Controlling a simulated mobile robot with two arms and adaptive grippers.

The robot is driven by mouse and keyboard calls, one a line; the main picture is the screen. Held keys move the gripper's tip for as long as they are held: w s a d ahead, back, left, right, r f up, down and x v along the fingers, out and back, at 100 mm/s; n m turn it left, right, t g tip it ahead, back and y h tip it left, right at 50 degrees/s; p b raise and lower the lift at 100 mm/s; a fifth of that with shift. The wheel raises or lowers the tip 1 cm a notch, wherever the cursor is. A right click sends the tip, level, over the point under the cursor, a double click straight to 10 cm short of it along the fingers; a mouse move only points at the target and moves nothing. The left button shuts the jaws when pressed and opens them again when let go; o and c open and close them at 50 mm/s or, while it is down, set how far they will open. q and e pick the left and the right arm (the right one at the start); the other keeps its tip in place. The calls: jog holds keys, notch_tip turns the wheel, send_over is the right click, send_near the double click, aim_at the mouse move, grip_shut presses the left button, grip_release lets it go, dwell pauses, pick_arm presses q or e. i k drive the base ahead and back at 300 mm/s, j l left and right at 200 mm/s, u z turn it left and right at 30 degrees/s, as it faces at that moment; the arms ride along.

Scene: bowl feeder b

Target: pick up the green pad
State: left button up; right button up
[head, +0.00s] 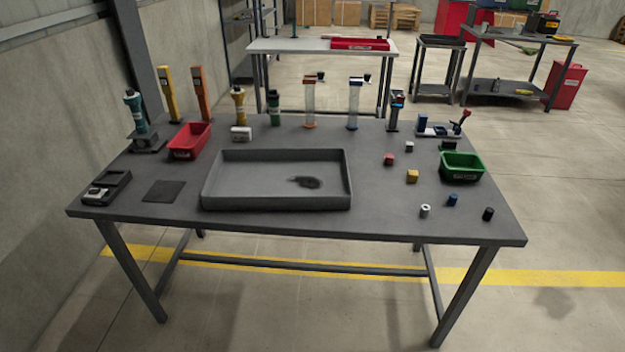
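I cannot make out a clearly green pad. A flat dark square pad (164,191) lies on the grey table (390,221), left of the large grey tray (275,202); it looks dark grey, not green. A dark, flat, irregular patch (304,182) shows on the tray floor; I cannot tell what it is. The clearly green things are a small green bin (461,167) at the right and a dark green bottle-like device (274,108) behind the tray. Neither of my grippers shows.
A red bin (190,140) stands at the left. Tall clear columns (309,103) and yellow and orange posts (168,94) line the back. Small red and yellow cubes (412,176) and several cylinders (453,199) lie at the right.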

aim_at(447, 145)
jog(key=z, duration=0.75)
jog(key=i+l+z, duration=0.3)
jog(key=z, duration=0.2)
jog(key=i+l+z, duration=0.1)
jog(key=i+z, duration=1.2)
jog(key=i, duration=0.6)
jog(key=i+u, duration=0.7)
jog(key=i+l+u, duration=0.15)
jog(key=u, duration=0.15)
jog(key=i+j+u, duration=0.2)
jog(key=i+u, duration=0.25)
jog(key=i+j+u, duration=0.1)
jog(key=i+u, duration=0.4)
jog(key=i+l+u, duration=0.1)
jog(key=i+u, duration=0.2)
jog(key=u, duration=0.15)
jog(key=i+z, duration=0.1)
jog(key=i, duration=0.85)
jog(key=i+j, duration=0.15)
jog(key=i, duration=0.85)
jog(key=u, duration=0.45)
jog(key=i+l+u, duration=0.1)
jog(key=u, duration=0.35)
jog(key=i+u, duration=0.1)
jog(key=u, duration=0.3)
jog(key=l+u, duration=0.15)
jog(key=u, duration=0.3)
jog(key=i+l+u, duration=0.1)
jog(key=u, duration=0.35)
